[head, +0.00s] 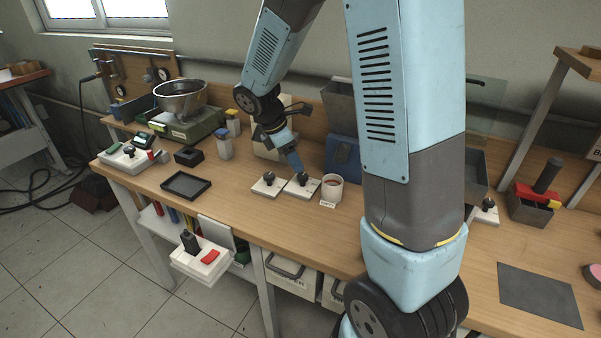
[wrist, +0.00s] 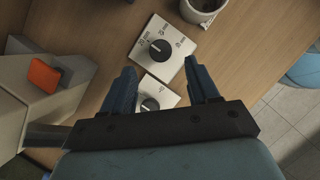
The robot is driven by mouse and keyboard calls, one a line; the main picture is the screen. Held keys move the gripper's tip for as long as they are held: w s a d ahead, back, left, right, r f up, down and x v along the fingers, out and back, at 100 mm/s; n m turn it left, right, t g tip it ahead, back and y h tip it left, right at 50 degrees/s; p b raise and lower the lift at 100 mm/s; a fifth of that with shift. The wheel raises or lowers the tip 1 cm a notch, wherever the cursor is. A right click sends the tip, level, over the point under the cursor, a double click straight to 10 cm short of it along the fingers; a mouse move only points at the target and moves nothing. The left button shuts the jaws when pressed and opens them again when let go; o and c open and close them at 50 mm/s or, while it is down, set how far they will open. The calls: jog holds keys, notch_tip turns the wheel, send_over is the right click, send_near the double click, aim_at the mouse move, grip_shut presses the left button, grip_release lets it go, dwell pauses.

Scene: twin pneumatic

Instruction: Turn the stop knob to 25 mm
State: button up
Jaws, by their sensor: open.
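Two white dial plates with black knobs lie side by side on the bench. The right plate (head: 313,190) is the upper one in the wrist view (wrist: 178,63); its black knob (wrist: 160,50) has printed marks in mm around it, too small to read surely. Its light pointer line seems to face the upper left. The other plate (head: 266,190) shows low in the wrist view, with its knob (wrist: 149,104) partly hidden behind my gripper. My gripper (wrist: 160,66) is open and empty, fingers pointing down over the plates; it also shows in the head view (head: 296,163). No contact is clear.
A white cup (head: 332,188) stands right beside the right plate. A black tray (head: 186,185) lies to the left. A beige machine (wrist: 40,85) with an orange button (wrist: 44,74) stands close to my left finger. Bare bench lies in front of the plates.

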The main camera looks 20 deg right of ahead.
aim_at(302, 175)
jog(key=shift+x, duration=3.1)
jog(key=c, duration=1)
jog(key=shift+w+m, duration=0.1)
jog(key=shift+m, duration=0.3)
jog(key=m+g, duration=0.1)
jog(key=m, duration=0.1)
jog(key=m+g, duration=0.1)
jog(key=m, duration=0.2)
jog(key=shift+w+y, duration=0.15)
jog(key=shift+y, duration=0.25)
jog(key=m+g, duration=0.1)
jog(key=m, duration=0.2)
jog(key=m+y, duration=0.1)
jog(key=m, duration=0.1)
jog(key=shift+w+d+m+g, duration=0.1)
jog(key=shift+d+m+g, duration=0.05)
jog(key=shift+m+g, duration=0.25)
jog(key=shift+y, duration=0.3)
